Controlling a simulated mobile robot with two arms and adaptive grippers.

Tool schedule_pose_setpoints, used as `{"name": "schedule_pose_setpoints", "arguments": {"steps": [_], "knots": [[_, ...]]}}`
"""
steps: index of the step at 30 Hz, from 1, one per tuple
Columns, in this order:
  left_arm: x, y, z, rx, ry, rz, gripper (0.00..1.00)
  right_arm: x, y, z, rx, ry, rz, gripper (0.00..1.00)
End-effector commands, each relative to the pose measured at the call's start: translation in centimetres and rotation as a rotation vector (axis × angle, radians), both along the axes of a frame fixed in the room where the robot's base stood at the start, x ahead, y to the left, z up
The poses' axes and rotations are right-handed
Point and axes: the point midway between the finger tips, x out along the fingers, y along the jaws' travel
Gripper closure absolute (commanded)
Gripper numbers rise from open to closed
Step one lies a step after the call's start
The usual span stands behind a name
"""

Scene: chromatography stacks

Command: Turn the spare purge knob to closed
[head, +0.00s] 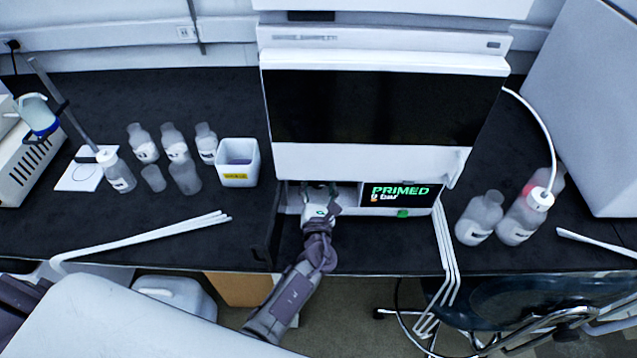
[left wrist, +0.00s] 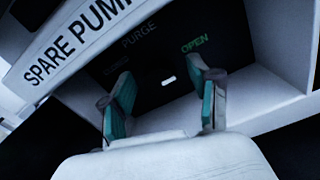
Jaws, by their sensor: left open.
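In the left wrist view, the spare pump's recess has a dark back panel marked PURGE, with OPEN lit green at the right. A small white mark (left wrist: 168,81) shows on the dark panel, seemingly on the purge knob, whose outline is lost in the dark. My left gripper (left wrist: 160,95) is open, its teal-padded fingers on either side of the mark. I cannot tell whether they touch the knob. In the head view my left gripper (head: 322,192) reaches into the recess, hiding the knob. My right gripper is not in view.
The display (head: 400,193) beside the recess reads PRIMED, 0 bar. The white stack (head: 365,160) overhangs above. Several bottles and a white bin (head: 238,175) stand left. Two capped or open bottles (head: 480,218) stand right. White tubes (head: 447,250) hang at the bench edge.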

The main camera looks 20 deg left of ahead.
Motion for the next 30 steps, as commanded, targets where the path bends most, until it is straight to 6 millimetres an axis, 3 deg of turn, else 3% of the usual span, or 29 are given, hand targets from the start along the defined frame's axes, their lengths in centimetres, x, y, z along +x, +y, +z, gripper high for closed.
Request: {"name": "schedule_pose_setpoints", "arguments": {"steps": [8, 19, 30], "knots": [[0.16, 0.09, -0.06, 0.000, 0.001, 0.000, 0.39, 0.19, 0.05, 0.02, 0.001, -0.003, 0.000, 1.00], [0.15, 0.08, -0.04, 0.000, 0.001, 0.000, 0.97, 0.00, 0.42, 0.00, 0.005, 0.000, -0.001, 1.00], [0.15, 0.14, -0.22, -0.058, -0.017, 0.001, 0.99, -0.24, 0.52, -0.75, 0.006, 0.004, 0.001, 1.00]]}}
